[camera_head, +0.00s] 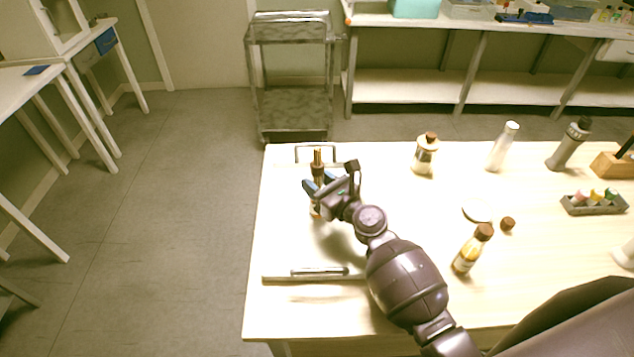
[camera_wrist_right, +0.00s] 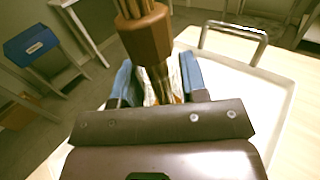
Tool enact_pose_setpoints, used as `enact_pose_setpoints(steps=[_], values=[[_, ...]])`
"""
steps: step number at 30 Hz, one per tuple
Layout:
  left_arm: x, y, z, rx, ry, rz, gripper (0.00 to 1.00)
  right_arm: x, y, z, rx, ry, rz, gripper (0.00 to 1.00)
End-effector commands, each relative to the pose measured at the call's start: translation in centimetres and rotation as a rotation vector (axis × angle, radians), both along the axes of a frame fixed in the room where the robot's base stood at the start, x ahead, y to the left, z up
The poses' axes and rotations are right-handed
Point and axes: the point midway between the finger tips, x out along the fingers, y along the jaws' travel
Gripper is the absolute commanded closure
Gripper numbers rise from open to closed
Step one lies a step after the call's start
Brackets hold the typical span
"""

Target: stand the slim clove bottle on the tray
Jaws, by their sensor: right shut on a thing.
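The white tray (camera_head: 285,240) with metal handles lies at the left of the table; part of it also shows in the right wrist view (camera_wrist_right: 262,100). My right gripper (camera_head: 317,192) is over the tray, its blue fingers shut on a slim bottle. The bottle has a brown collar (camera_wrist_right: 146,36) with thin sticks rising from it; its top (camera_head: 318,160) shows above the fingers in the head view. It looks about upright. Its label cannot be read. The fingers hide most of its body, and I cannot tell whether its base touches the tray. My left gripper is not in view.
An amber bottle (camera_head: 467,253), a brown cap (camera_head: 508,224) and a corked jar (camera_head: 425,160) stand right of the tray. Farther right are a white bottle (camera_head: 502,148), a grey bottle (camera_head: 568,147) and a grey rack (camera_head: 594,207) of small bottles. The tray around my gripper looks clear.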

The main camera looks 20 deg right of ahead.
Motion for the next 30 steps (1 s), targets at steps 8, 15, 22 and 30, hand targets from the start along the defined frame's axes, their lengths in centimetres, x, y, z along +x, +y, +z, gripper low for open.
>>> enact_pose_setpoints(steps=[8, 15, 22, 30], values=[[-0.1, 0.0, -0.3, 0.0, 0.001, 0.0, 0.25, 0.0, 0.0, -0.3, 0.0, 0.0, 0.0, 0.51], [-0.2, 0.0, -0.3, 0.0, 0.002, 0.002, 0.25, 0.0, 0.0, -0.3, 0.0, 0.0, 0.0, 0.35], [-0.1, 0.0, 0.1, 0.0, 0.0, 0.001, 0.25, 0.0, 0.0, 0.1, -0.001, 0.0, 0.0, 0.35], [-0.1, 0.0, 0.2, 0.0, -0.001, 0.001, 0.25, -3.6, -1.7, -0.1, -0.002, 0.002, -0.001, 0.35]])
